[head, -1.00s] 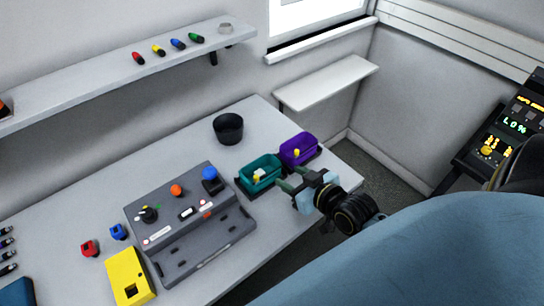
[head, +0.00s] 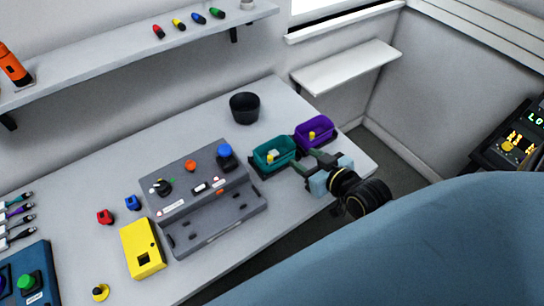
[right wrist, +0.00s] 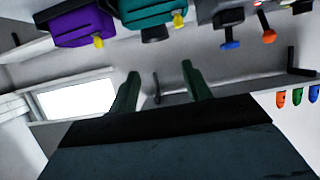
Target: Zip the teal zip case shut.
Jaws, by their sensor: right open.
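The teal zip case (head: 290,157) stands on a dark base near the right end of the table, its top open. Its yellow pull tab (head: 270,156) shows at the front left side. In the right wrist view the teal case (right wrist: 150,15) and its tab (right wrist: 178,20) are at the top edge. My right gripper (head: 308,160) is open and empty, just right of the teal case and in front of the purple one; whether it touches either is unclear. Its two fingers (right wrist: 160,72) stand apart in the wrist view, with nothing between them. My left gripper is not seen.
A purple case (head: 325,128) with a yellow tab stands close behind the right gripper. A black cup (head: 245,109) is behind the teal case. A grey control panel (head: 205,185) and yellow box (head: 143,248) lie to the left. The table's front edge is near.

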